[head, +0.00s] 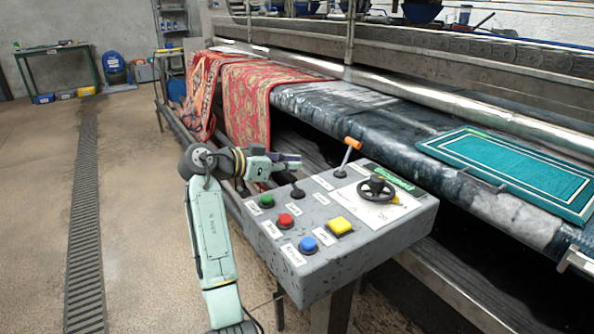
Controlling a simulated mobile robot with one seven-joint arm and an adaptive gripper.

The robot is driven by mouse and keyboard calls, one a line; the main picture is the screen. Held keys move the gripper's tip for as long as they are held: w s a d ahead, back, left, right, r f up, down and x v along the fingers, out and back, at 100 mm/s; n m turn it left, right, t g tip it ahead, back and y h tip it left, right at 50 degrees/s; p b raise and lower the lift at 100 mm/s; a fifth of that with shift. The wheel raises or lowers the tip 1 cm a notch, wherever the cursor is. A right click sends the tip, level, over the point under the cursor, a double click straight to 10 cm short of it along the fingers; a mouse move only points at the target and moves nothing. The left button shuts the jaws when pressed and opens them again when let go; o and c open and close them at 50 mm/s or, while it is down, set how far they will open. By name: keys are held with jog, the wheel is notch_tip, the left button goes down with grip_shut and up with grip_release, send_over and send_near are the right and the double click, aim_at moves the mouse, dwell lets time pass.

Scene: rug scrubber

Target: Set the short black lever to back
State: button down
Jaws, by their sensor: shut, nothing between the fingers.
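The short black lever (296,189) stands on the top of the grey control box (350,254), near its back left edge. It has a dark round base and a short stem that seems to lean up and to the left in the head view. My gripper (295,160) is shut and empty. It is just above and behind the lever, pointing right. I cannot tell whether it touches the lever; the lever's upper end is hard to make out near the gripper.
An orange-handled lever (350,150) rises right of my gripper. A black handwheel (376,189) sits on the box, with green (266,201), red (285,221), blue (308,245) and yellow (340,226) buttons in front. Red rugs (250,100) hang behind. Floor at left is open.

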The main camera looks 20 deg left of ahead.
jog(key=shift+s+a+f+t+h+b, duration=0.1)
jog(key=shift+s+a+t+h+b, duration=0.35)
jog(key=shift+b, duration=0.3)
jog(key=shift+s, duration=0.1)
jog(key=shift+d, duration=0.1)
